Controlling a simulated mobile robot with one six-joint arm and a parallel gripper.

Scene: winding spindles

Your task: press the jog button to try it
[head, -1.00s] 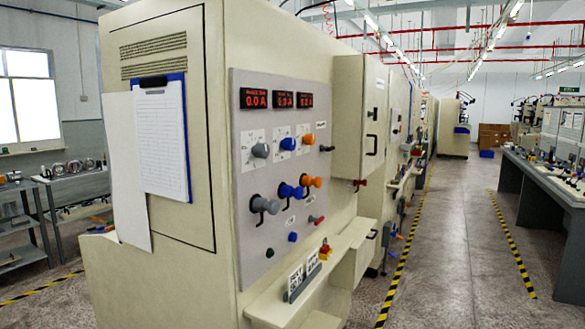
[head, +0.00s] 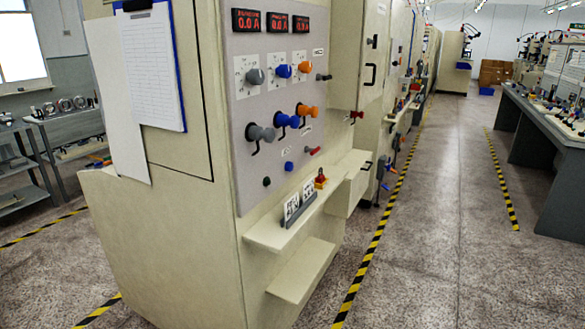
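The grey control panel (head: 232,117) is on the side of the nearest cream cabinet. Two small round buttons sit low on it: a dark green one (head: 267,181) and a blue one (head: 289,166). A small red-ended lever or switch (head: 312,151) is up and right of them. The labels are too small to read, so I cannot tell which control is the jog button. My gripper is not in view.
Blue and orange knobs and cranks (head: 306,111) stick out above the buttons. A narrow shelf (head: 262,236) juts out below, holding small signs (head: 298,203) and a red-and-yellow item (head: 321,180). The aisle floor (head: 430,220) on the right is clear.

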